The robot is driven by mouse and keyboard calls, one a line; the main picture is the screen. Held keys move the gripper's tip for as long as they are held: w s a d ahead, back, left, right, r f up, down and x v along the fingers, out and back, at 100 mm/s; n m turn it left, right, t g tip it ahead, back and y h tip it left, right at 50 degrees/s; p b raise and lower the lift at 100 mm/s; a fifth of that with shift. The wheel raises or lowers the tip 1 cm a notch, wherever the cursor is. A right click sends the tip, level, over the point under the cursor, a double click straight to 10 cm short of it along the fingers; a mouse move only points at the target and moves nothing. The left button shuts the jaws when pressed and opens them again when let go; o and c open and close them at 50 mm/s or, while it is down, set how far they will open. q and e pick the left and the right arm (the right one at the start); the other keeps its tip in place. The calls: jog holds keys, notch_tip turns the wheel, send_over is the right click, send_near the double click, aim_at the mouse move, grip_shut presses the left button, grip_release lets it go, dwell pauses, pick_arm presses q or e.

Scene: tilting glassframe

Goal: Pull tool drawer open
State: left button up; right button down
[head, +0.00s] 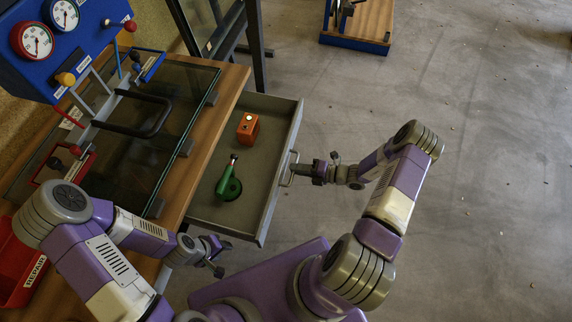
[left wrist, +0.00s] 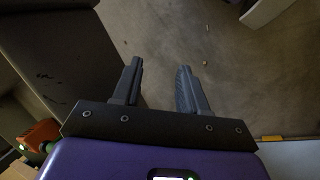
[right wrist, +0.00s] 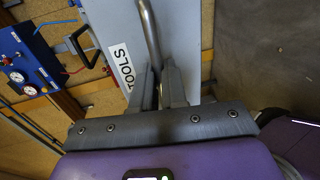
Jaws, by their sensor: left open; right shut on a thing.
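The tool drawer (head: 276,197) stands open, pulled out to the right from under the wooden workbench (head: 226,92). Its front panel (right wrist: 178,40) carries a TOOLS label in the right wrist view. My right gripper (head: 299,171) is shut on the metal drawer handle (right wrist: 150,32). Inside the drawer lie an orange block-shaped tool (head: 248,128) and a green tool (head: 229,182). My left gripper (head: 221,262) is open and empty, near the drawer's near corner. In the left wrist view nothing is between its fingers (left wrist: 160,85).
A glass frame (head: 150,120) with a black handle lies on the workbench. A blue gauge panel (head: 72,48) stands at its back left. A red REPAIR bin (head: 18,262) is at the left. A blue-edged wooden stand (head: 358,22) is at the top. The floor to the right is clear.

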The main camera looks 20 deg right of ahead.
jog(key=shift+s+d, duration=0.3)
jog(key=shift+d, duration=0.15)
jog(key=c, duration=1.2)
grip_release()
jog(key=p+v, duration=0.1)
jog(key=v, duration=0.6)
jog(key=shift+s+d+r, duration=0.1)
jog(key=shift+s+d, duration=0.1)
jog(key=shift+s, duration=0.1)
